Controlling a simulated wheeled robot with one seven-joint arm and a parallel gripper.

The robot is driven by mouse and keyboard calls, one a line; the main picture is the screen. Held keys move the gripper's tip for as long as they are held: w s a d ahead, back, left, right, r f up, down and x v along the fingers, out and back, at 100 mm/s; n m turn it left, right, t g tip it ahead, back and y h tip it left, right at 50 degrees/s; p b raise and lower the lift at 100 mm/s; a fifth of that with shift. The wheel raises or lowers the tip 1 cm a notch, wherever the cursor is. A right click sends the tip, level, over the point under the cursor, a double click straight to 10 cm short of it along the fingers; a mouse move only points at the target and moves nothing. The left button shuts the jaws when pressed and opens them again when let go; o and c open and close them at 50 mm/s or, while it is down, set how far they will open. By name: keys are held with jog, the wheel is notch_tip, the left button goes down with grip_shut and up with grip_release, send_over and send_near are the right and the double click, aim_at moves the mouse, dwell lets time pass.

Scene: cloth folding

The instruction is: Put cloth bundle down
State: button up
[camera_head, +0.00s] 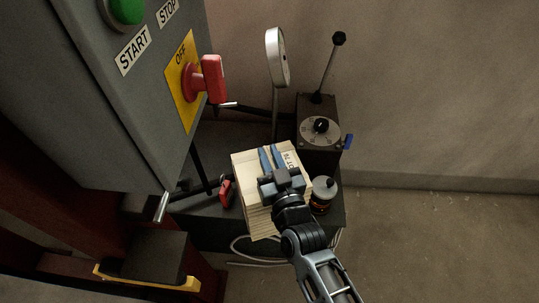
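My gripper (270,149) is over a cream, layered stack (245,175) on the dark stand, its two blue fingers pointing away from my arm. The fingers are a little apart, with a narrow gap and nothing visible between them. I cannot tell whether the fingertips touch the stack. The stack has a printed label (290,160) on its top right and looks like paper or folded sheets. I cannot make out a separate cloth bundle; my gripper and wrist hide part of the stack.
A grey control box (95,95) with a red OFF switch (205,80) rises at left. A red padlock (226,192) lies left of the stack. The floor at right is clear.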

jog(key=o, duration=0.3)
jog(key=shift+o, duration=0.2)
jog(key=shift+r, duration=0.15)
jog(key=r+b+v, duration=0.1)
jog(key=v, duration=1.1)
jog(key=shift+f+b, duration=0.4)
jog(key=shift+f, duration=0.1)
